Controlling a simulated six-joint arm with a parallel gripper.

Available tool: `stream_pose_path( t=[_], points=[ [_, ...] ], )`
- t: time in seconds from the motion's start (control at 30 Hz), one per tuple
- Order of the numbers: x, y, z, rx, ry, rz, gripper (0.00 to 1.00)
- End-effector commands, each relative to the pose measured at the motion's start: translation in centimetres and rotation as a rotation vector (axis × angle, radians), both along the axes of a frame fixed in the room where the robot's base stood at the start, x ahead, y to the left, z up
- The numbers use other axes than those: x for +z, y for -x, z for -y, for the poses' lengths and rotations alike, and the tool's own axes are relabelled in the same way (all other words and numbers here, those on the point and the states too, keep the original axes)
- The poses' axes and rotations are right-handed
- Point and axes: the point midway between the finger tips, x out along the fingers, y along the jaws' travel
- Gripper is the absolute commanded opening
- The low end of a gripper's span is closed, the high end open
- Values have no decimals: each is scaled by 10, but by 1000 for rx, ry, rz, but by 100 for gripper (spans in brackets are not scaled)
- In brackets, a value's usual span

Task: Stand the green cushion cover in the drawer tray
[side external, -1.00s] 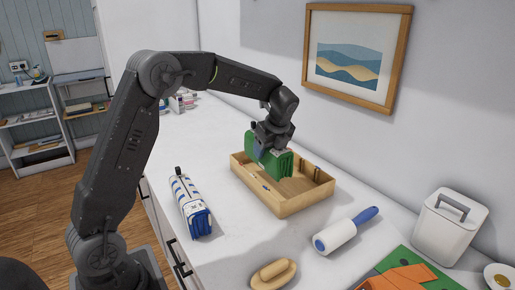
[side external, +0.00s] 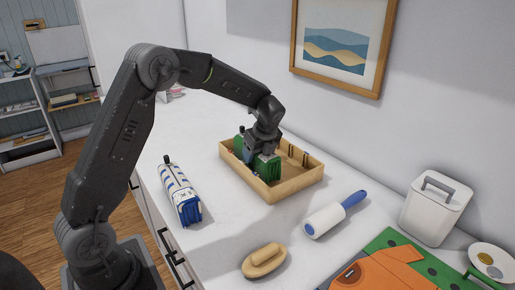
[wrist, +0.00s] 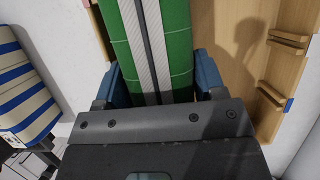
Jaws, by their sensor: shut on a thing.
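The green cushion cover (side external: 267,167) is a folded bundle with a pale stripe along its top. It stands upright inside the wooden drawer tray (side external: 289,187), near the tray's left side. My gripper (side external: 259,152) is above it, pointing down, with its fingers shut on the bundle. In the wrist view the green cover (wrist: 178,40) sits between the two blue-padded fingers of my gripper (wrist: 155,82), and the tray's bare floor (wrist: 235,40) shows to its right. The cover's lower edge is hidden, so I cannot tell whether it touches the tray floor.
Small wooden pegs (wrist: 288,42) line the tray's right wall. A blue-and-white striped bundle (side external: 181,194) lies left of the tray. A lint roller (side external: 325,220), a brush (side external: 264,260), a white canister (side external: 436,208) and orange cloth (side external: 375,275) are in front and to the right.

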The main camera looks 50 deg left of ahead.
Motion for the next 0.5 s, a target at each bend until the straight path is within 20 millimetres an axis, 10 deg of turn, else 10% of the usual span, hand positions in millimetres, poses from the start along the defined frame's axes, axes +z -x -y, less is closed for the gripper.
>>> stream_pose_path(
  t=[0.37,0.4,0.5],
  points=[
    [-2,0,0,0,0,2,30],
    [-2,0,0,0,-1,2,66],
    [-2,0,0,-1,0,2,75]
  ],
)
